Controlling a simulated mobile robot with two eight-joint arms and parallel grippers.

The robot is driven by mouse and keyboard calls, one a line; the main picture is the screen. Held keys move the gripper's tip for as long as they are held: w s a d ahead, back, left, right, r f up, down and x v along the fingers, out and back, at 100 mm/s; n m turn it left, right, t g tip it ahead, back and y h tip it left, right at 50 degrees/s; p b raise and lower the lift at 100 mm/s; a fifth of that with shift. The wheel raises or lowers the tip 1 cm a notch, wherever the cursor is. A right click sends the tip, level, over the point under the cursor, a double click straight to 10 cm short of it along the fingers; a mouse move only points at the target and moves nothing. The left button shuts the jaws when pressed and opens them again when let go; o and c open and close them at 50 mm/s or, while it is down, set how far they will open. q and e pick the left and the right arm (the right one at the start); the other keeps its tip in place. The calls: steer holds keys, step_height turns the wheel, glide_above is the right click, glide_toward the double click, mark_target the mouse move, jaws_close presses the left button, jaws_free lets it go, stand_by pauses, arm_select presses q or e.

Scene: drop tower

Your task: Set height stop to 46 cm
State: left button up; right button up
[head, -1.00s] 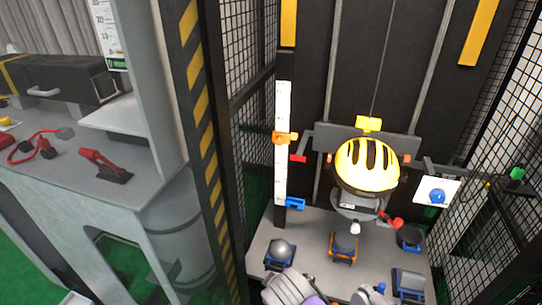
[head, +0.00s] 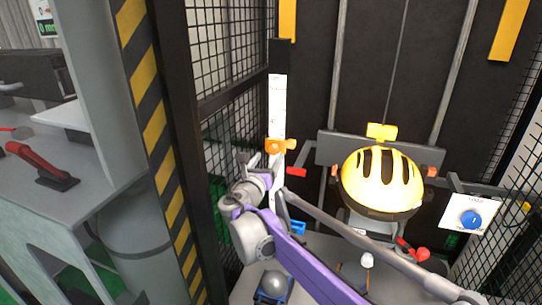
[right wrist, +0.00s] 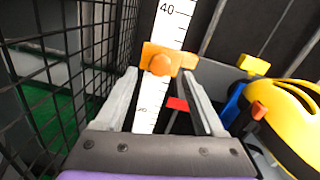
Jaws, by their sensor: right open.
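The orange height stop (head: 280,145) sits on the white upright scale (head: 278,105) left of the yellow helmet. In the right wrist view the stop (right wrist: 162,60) has a round orange knob facing me and sits between the 40 mark above and what looks like the 20 mark below. My right gripper (head: 264,163) is just below and in front of the stop. In the right wrist view its open fingers (right wrist: 160,78) stand either side of the scale, with the stop at their tips; nothing is held. I cannot tell if they touch it. My left gripper is not in view.
The yellow helmet (head: 382,180) hangs on the drop carriage to the right. A red pointer (head: 296,172) and a blue clamp (head: 298,228) are close to the scale. Black mesh (head: 225,50) and a striped post (head: 150,120) bound the left side. A blue button (head: 471,219) is at right.

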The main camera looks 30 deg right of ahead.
mark_target(272, 151)
steer(key=shift+x, duration=2.1)
jaws_close()
